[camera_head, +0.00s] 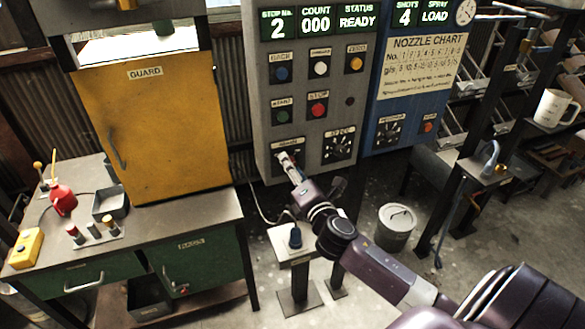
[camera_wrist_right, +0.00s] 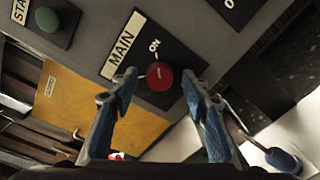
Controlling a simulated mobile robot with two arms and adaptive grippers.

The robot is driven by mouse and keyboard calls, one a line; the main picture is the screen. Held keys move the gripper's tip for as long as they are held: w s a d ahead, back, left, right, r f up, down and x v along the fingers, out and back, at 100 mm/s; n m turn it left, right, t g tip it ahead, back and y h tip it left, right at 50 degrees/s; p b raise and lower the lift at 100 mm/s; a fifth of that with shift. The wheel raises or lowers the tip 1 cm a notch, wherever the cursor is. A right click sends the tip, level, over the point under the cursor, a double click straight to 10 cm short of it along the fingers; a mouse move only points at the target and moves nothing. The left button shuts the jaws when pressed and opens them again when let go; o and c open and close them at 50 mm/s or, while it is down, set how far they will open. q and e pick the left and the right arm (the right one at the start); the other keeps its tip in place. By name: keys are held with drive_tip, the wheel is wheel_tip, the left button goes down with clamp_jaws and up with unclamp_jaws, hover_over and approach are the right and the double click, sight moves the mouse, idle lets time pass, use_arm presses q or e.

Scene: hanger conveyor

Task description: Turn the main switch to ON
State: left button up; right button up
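The main switch is a red round knob (camera_wrist_right: 160,76) on a dark plate, with a MAIN label (camera_wrist_right: 123,45) beside it and an ON mark (camera_wrist_right: 154,46) close to the knob. A small pale line shows on the knob's face. My right gripper (camera_wrist_right: 157,88) is open, one finger on each side of the knob; I cannot tell whether either finger touches it. In the head view my right gripper (camera_head: 284,158) is at the lower left of the grey control panel (camera_head: 265,110) and hides most of the switch. My left gripper is not in view.
A yellow guard door (camera_head: 150,130) and workbench (camera_head: 200,218) stand to the left.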

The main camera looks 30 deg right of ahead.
drive_tip(key=f+v, duration=0.1)
drive_tip(key=v, duration=1.1)
drive_tip(key=shift+r, duration=0.4)
